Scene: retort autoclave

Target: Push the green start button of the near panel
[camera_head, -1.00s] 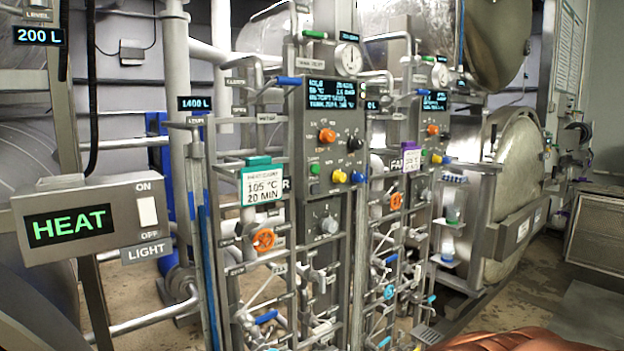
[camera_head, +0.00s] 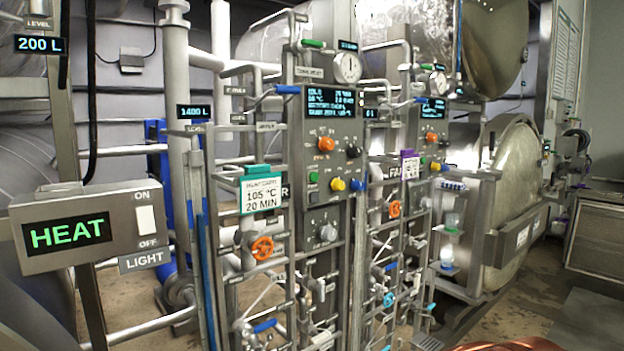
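The near panel (camera_head: 333,218) is a grey upright box in the middle of the head view, with a blue-lit text screen (camera_head: 330,102) at its top. Its green button (camera_head: 313,177) is small and sits on the left of the lower button row. A yellow button (camera_head: 337,184) and a blue one (camera_head: 357,185) are to its right. An orange knob (camera_head: 326,144) and a black knob (camera_head: 353,151) are above. Nothing covers the green button. My gripper is not in view.
A similar panel with its own screen (camera_head: 433,107) stands farther back to the right. Pipes, orange valve wheels (camera_head: 262,248) and a HEAT switch box (camera_head: 95,226) crowd the left. A copper-coloured rounded shape (camera_head: 507,346) shows at the bottom edge. Some floor (camera_head: 530,275) is open at right.

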